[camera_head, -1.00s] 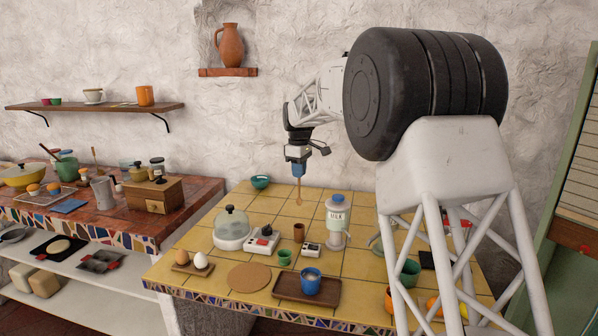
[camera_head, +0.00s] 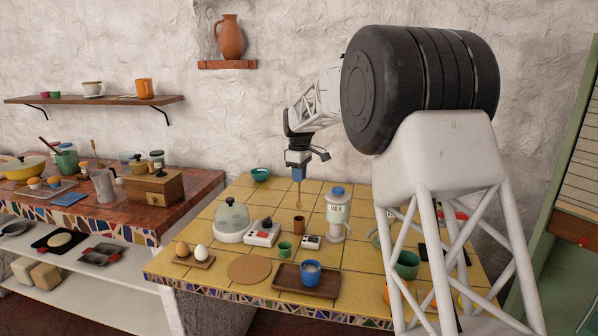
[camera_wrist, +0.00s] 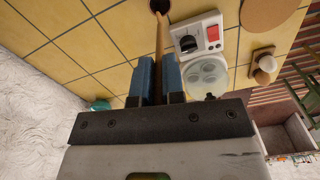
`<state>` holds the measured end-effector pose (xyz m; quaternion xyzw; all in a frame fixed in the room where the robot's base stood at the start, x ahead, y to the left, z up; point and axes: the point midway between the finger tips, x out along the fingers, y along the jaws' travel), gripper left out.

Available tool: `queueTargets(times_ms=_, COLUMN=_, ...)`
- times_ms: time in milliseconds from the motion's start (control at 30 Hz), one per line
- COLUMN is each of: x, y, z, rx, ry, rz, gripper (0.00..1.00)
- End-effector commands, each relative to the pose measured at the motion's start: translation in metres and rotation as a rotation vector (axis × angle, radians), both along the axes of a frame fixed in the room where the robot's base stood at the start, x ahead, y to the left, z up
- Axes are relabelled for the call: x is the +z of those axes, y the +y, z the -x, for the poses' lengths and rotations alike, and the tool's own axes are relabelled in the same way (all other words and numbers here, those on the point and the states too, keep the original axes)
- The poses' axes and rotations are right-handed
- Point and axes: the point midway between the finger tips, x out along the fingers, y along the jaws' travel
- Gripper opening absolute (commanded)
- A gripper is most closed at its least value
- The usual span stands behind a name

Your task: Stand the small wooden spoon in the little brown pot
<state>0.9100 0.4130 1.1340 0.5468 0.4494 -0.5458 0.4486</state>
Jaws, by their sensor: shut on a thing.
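The small wooden spoon (camera_head: 299,197) hangs upright, pointing down, from my gripper (camera_head: 298,179). My gripper is shut on its upper part; the blue fingers (camera_wrist: 157,75) sit on either side of the spoon (camera_wrist: 160,40) in the wrist view. The little brown pot (camera_head: 299,228) stands upright on the yellow tiled counter, below the spoon. In the head view a small gap shows between the spoon's lower end and the pot's rim. In the wrist view the spoon's far end overlaps the dark mouth of the pot (camera_wrist: 153,4), which the frame edge cuts.
A small green cup (camera_head: 285,249) and a tray with a blue mug (camera_head: 310,274) are in front. Bare tiles lie behind the pot.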

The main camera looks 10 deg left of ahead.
Motion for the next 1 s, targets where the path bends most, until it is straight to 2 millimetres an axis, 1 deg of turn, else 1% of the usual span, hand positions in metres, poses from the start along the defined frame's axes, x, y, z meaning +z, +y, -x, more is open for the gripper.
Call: queueTargets(times_ms=1000, x=-0.057, y=0.0, z=0.0, rx=-0.001, ry=0.001, rz=0.002, gripper=0.0)
